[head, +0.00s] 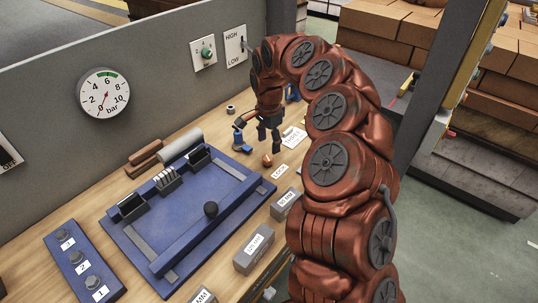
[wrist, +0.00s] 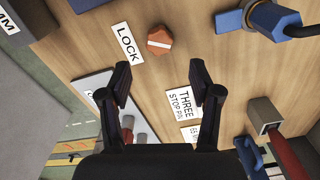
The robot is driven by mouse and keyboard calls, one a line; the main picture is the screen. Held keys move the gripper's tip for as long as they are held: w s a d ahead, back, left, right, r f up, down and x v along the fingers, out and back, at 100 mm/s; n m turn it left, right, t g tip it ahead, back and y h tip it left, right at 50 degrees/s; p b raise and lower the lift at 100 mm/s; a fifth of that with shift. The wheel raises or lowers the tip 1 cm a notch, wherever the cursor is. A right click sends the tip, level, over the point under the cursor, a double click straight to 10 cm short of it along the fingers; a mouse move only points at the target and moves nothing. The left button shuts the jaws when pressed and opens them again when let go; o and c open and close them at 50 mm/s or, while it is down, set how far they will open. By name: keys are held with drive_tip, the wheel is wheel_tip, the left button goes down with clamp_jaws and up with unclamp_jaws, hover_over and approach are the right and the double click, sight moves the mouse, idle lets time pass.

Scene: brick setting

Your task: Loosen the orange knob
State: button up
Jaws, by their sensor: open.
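The orange knob (wrist: 160,40) sits on the wooden bench beside a white LOCK label (wrist: 127,44) in the wrist view. It is faceted, with a pale stripe across its top. In the head view the knob (head: 267,160) is small, on the bench near the front edge. My gripper (wrist: 165,80) is open and empty, with its two dark fingers apart. In the wrist view the knob lies beyond the fingertips, roughly centred between them. In the head view my gripper (head: 268,138) hangs above the bench just behind the knob, apart from it.
A blue clamp-like fixture (head: 240,139) stands left of the gripper. A large blue tray fixture (head: 190,215) fills the bench's middle. Grey labelled blocks (head: 254,249) line the front edge. A grey wall panel with a gauge (head: 103,93) and a HIGH/LOW switch (head: 234,46) stands behind.

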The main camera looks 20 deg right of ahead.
sight(269, 157)
drive_tip(key=shift+s+f+p, duration=0.1)
drive_tip(key=shift+f+p, duration=0.85)
drive_tip(key=shift+f, duration=2.3)
drive_tip(key=c, duration=1.1)
